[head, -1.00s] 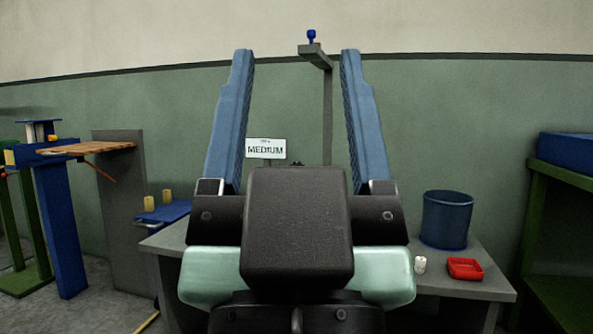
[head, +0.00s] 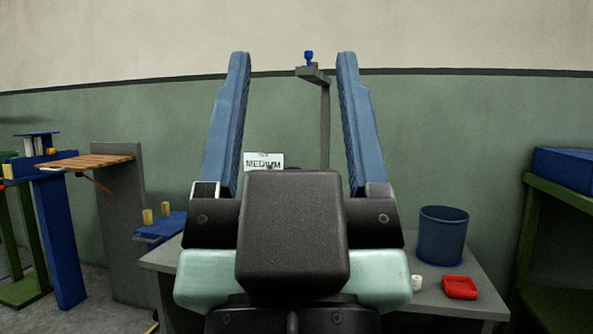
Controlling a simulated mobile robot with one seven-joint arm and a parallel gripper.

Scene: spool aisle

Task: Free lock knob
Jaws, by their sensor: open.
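My gripper (head: 292,75) fills the middle of the head view, with its two long blue fingers spread wide and nothing between them. A small blue knob (head: 308,57) stands on the end of a grey arm on a post (head: 325,120), beyond the fingers and seen between their tips. I cannot tell whether this is the lock knob. Part of the grey bench (head: 455,300) is hidden behind my gripper body.
The bench carries a dark blue bucket (head: 442,237), a red tray (head: 460,287) and a small white cylinder (head: 416,282). A sign reading MEDIUM (head: 263,161) stands behind. A green shelf (head: 530,215) is at right. A blue post (head: 58,240) and wooden slats (head: 92,162) are at left.

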